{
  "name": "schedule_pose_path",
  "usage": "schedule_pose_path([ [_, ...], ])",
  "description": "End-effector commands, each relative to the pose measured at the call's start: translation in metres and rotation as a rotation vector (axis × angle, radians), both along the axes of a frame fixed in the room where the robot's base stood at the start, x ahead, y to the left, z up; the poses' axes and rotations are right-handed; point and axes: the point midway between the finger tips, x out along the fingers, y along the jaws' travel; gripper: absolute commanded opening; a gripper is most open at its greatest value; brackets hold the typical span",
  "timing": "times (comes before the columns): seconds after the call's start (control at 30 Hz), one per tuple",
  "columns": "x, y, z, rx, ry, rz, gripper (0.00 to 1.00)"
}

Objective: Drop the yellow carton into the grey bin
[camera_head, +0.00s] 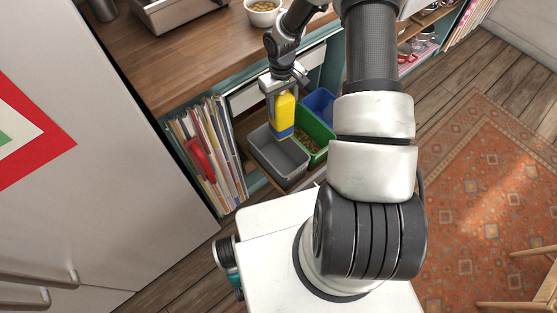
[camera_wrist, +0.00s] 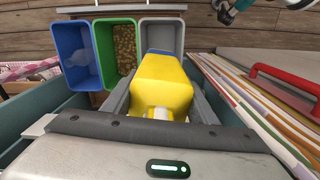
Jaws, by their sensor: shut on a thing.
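The yellow carton (camera_head: 284,112), with a blue lower end, is held upright in my gripper (camera_head: 281,92). The gripper is shut on it near the top. In the wrist view the carton (camera_wrist: 160,82) fills the space between the two fingers, with a pale cap facing the camera. The grey bin (camera_head: 279,165) is an open box on the low shelf. In the head view the carton's lower end overlaps the bin's far part. In the wrist view the grey bin (camera_wrist: 162,20) shows just beyond the carton, which hides part of it. The visible inside of the bin looks empty.
A green bin (camera_head: 316,127) with brown contents and a blue bin (camera_head: 322,103) stand beside the grey one. Upright folders (camera_head: 205,150) with a red item are at its left. A wooden counter (camera_head: 190,60) lies above the shelves, and a bowl (camera_head: 262,10) stands on it.

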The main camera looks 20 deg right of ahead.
Motion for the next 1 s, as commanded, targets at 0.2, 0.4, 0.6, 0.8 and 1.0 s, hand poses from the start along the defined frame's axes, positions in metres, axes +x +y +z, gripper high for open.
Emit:
schedule_pose_path([
  [0.2, 0.008, -0.008, -0.107, 0.013, -0.001, 0.05, 0.31],
  [0.4, 0.011, -0.011, -0.149, 0.017, -0.008, 0.071, 0.31],
  [0.6, 0.011, -0.011, -0.164, 0.017, -0.01, 0.077, 0.31],
  [0.8, 0.011, -0.011, -0.187, 0.018, -0.009, 0.076, 0.31],
  [1.0, 0.011, -0.012, -0.208, 0.017, -0.009, 0.077, 0.31],
])
